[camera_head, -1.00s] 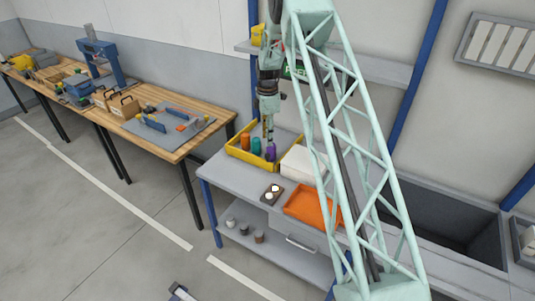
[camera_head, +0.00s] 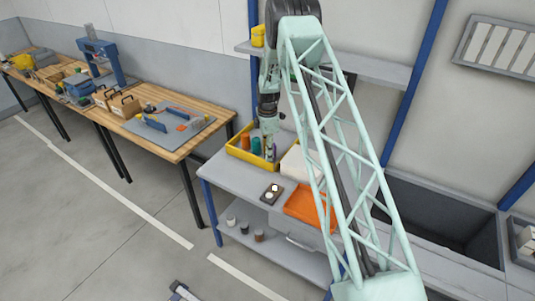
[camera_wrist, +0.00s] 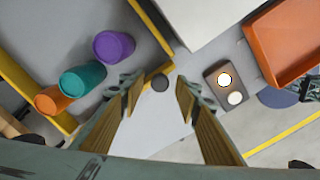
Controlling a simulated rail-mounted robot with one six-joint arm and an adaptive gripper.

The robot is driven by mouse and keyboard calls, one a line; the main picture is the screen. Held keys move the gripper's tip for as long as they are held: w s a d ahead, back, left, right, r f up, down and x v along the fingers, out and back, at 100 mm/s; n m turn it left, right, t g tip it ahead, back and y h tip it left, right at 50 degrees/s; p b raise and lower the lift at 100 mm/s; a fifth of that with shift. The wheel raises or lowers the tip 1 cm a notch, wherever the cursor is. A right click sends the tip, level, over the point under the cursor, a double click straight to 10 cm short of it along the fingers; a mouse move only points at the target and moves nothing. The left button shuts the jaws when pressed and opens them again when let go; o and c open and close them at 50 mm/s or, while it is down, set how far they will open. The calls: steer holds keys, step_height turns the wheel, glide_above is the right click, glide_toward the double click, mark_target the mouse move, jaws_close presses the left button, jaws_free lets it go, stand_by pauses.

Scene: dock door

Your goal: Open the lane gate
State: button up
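No part in view can be made out for certain as a lane gate. A small dark box with two round buttons (camera_head: 264,198) lies on the grey bench. In the wrist view the button box (camera_wrist: 214,78) is right of my fingers, and its upper button glows brighter than the lower. My gripper (camera_head: 269,155) is above the bench by the yellow tray. In the wrist view my gripper (camera_wrist: 159,88) has its fingers apart, with nothing held.
A yellow tray (camera_head: 240,155) holds orange, teal and purple cups. A white box (camera_head: 297,160) and an orange tray (camera_head: 303,203) stand on the bench (camera_head: 228,178). Small cups sit on the lower shelf. A wooden workbench (camera_head: 185,147) stands left, a dark recess (camera_head: 440,215) right.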

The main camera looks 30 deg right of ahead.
steer(key=shift+f, duration=0.2)
jaws_close()
stand_by(0.3)
steer(key=shift+s+a, duration=0.1)
steer(key=shift+s, duration=0.05)
